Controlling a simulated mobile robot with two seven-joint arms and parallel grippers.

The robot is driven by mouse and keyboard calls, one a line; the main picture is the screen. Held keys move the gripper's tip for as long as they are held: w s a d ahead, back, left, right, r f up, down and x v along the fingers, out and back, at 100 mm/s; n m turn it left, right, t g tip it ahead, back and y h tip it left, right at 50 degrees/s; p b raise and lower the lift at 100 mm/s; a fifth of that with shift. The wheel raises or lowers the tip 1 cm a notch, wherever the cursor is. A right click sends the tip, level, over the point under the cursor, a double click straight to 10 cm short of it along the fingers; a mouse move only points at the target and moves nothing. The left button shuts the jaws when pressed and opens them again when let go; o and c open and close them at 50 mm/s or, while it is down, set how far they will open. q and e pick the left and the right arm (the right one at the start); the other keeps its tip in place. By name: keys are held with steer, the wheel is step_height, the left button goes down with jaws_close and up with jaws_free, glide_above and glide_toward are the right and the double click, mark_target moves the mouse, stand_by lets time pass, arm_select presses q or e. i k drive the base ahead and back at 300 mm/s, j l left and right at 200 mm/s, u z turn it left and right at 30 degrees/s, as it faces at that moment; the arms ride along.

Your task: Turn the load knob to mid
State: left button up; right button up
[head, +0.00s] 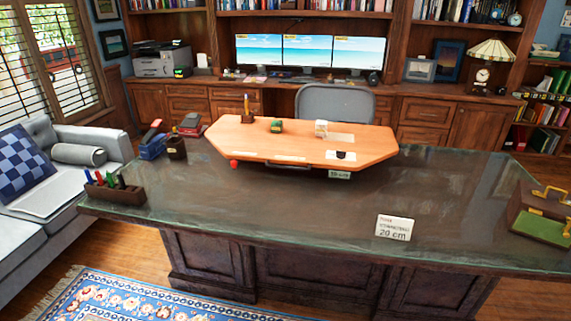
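A light wooden board (255,138) with angled corners lies at the far side of the large dark desk. A small dark piece (342,155) sits on a pale label near its front right edge; it may be the load knob, but it is too small to tell its setting. A red round piece (234,163) shows at the board's front left edge. A dark handle-like bar (290,167) runs along the front edge. Neither of my grippers is in the head view.
On the board stand a brown holder (248,118), a green object (276,127) and a white block (321,128). The desk (270,205) holds a pen tray (115,193), a "20 cm" card (394,227) and a brown-green case (540,212). Its middle is clear.

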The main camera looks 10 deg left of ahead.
mark_target(341, 155)
steer(key=i+l+z, duration=0.2)
steer(key=i+l, duration=0.3)
steer(key=i+l+z, duration=0.25)
steer(key=i+l, duration=0.15)
steer(key=i, duration=0.15)
